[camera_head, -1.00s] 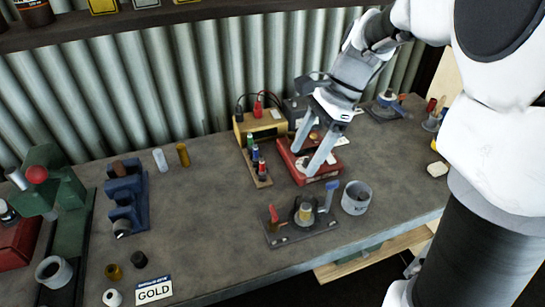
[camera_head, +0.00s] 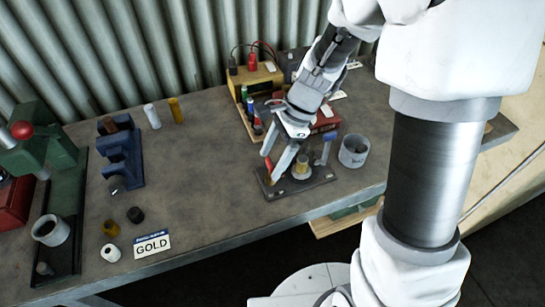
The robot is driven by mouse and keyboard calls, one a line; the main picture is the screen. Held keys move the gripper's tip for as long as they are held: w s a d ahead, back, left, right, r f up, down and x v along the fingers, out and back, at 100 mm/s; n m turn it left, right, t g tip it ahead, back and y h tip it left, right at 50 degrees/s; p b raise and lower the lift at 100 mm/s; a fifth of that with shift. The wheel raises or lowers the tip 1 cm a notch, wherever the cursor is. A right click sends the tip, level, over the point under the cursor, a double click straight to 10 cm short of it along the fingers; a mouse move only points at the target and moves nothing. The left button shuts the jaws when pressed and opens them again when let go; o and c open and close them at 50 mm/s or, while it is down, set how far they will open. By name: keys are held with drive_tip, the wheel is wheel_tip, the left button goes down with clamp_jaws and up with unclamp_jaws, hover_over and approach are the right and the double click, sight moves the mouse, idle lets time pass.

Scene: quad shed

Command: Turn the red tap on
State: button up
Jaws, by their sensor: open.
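A dark plate (camera_head: 318,184) near the bench's front edge carries a red-handled tap at its left, a round fitting with a brass top (camera_head: 302,166) in the middle and a blue-handled tap (camera_head: 326,148) at its right. My gripper (camera_head: 271,166) is open and points down over the left end of the plate. Its two fingers are at the red tap (camera_head: 268,164), which is mostly hidden between or behind them. I cannot tell whether they touch it.
A grey round tin (camera_head: 354,151) stands right of the plate. Behind are a red box (camera_head: 326,121), a yellow box with leads (camera_head: 255,87) and a rack of coloured pieces. A blue block (camera_head: 122,160) and a GOLD card (camera_head: 152,244) lie left. The bench middle is clear.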

clamp_jaws()
idle(0.4)
drive_tip(key=shift+n, duration=0.4)
drive_tip(key=n+g+p, duration=0.1)
drive_tip(key=n, duration=0.1)
drive_tip(key=n+p, duration=0.1)
drive_tip(key=n, duration=0.1)
drive_tip(key=shift+w+a+r+g+h, duration=0.1)
drive_tip(key=shift+w+g+h, duration=0.05)
drive_tip(key=shift+g+h, duration=0.2)
drive_tip(key=n+g+h+p, duration=0.1)
drive_tip(key=n, duration=0.3)
drive_tip(key=shift+a, duration=0.1)
drive_tip(key=n+h, duration=0.1)
drive_tip(key=n, duration=0.1)
drive_tip(key=n+h+p, duration=0.1)
drive_tip(key=n, duration=0.2)
drive_tip(key=shift+w+a+g, duration=0.1)
drive_tip(key=shift+g, duration=0.25)
drive_tip(key=shift+a+n+h+p, duration=0.1)
drive_tip(key=shift+n+h+p, duration=0.55)
drive_tip(key=shift+n, duration=1.35)
